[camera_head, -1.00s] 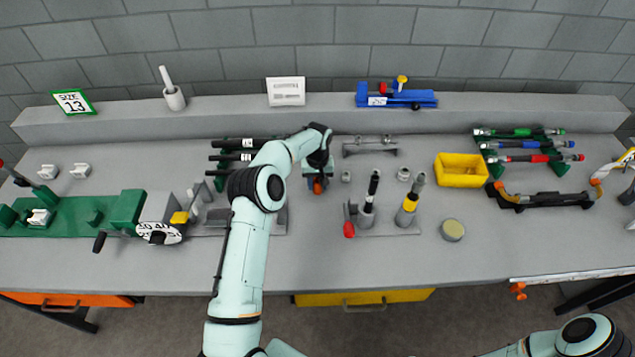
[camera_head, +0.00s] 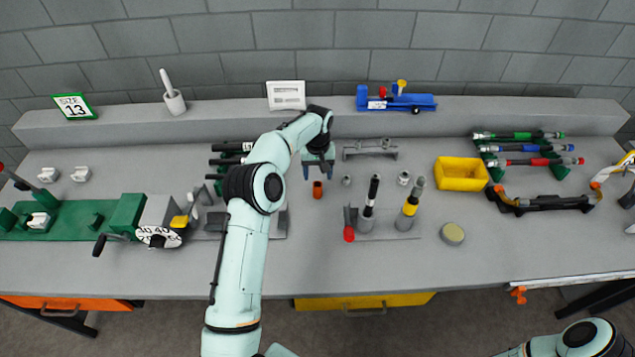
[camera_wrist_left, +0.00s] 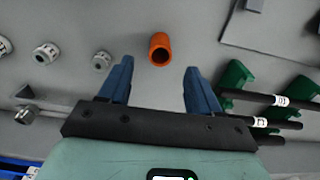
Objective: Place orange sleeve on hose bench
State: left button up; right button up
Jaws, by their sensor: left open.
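The orange sleeve (camera_head: 317,189) stands on the grey bench (camera_head: 330,262), apart from other things. It also shows in the left wrist view (camera_wrist_left: 160,49), where I look into its open end. My left gripper (camera_head: 318,176) is open and empty, just behind the sleeve in the head view. In the left wrist view its blue fingers (camera_wrist_left: 156,72) are spread wide, with the sleeve beyond the gap between them and touching neither finger. My right gripper is out of view; only part of my right arm shows at the lower right.
Black hoses on green holders (camera_wrist_left: 236,80) lie beside the left gripper. Metal fittings (camera_wrist_left: 46,53) stand on its other side. A tool stand (camera_head: 385,226), yellow bin (camera_head: 461,172) and green crimping machine (camera_head: 127,210) occupy the bench. The front middle is clear.

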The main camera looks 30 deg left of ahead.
pick_arm(q)
jog(key=shift+r, duration=2.4)
jog(key=shift+f, duration=0.1)
